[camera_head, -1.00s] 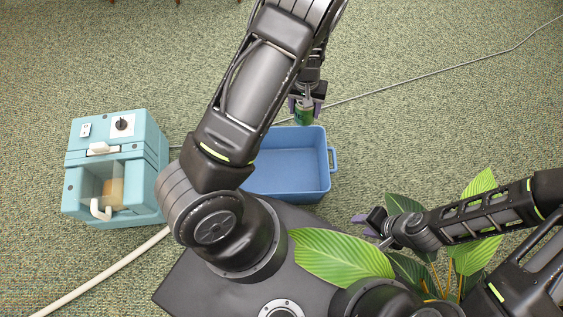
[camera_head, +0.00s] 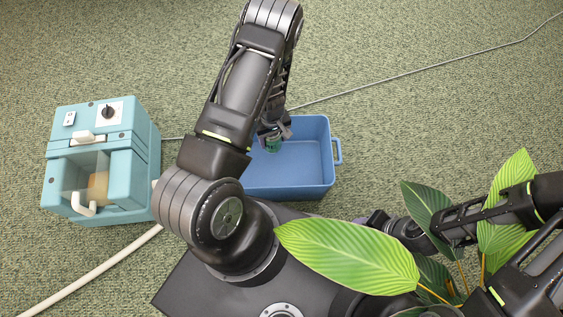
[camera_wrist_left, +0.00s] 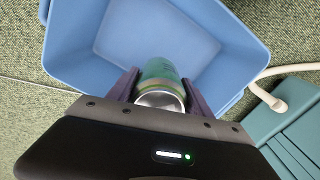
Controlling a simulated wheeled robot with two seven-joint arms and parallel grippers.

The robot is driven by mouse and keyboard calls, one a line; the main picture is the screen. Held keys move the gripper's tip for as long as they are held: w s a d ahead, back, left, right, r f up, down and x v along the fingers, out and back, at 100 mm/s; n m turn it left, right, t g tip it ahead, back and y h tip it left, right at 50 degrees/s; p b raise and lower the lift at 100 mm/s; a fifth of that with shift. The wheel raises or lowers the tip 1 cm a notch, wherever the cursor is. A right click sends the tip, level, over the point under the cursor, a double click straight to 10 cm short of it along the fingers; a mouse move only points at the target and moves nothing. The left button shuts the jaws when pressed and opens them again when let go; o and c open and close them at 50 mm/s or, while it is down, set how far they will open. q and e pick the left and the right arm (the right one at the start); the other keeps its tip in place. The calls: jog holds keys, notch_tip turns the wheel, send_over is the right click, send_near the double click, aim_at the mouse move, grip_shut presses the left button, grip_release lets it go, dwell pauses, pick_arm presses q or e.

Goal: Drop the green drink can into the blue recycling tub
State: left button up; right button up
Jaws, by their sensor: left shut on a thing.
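The blue recycling tub (camera_head: 312,178) stands on the carpet in the middle of the head view, with its left part hidden behind my left arm. My left gripper (camera_head: 272,138) is shut on the green drink can (camera_head: 273,146) and holds it over the tub's opening. In the left wrist view the can (camera_wrist_left: 160,76) sits between the two fingers, its silver end toward the camera, with the tub (camera_wrist_left: 100,60) beneath. My right gripper (camera_head: 376,218) is low at the right, partly behind a leaf; its jaw opening is unclear.
A teal machine (camera_head: 100,160) stands left of the tub, with a pale hose (camera_head: 90,272) on the floor below it. A leafy plant (camera_head: 345,256) overlaps my right arm. A thin cable (camera_head: 420,72) crosses the carpet behind the tub. The far carpet is clear.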

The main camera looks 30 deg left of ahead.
pick_arm(q)
jog(key=shift+f+b, duration=2.2)
jog(key=shift+f, duration=0.8)
jog(key=o, duration=1.4)
jog(key=shift+r, duration=0.1)
jog(key=shift+r+p, duration=1.25)
jog(key=shift+r, duration=2.6)
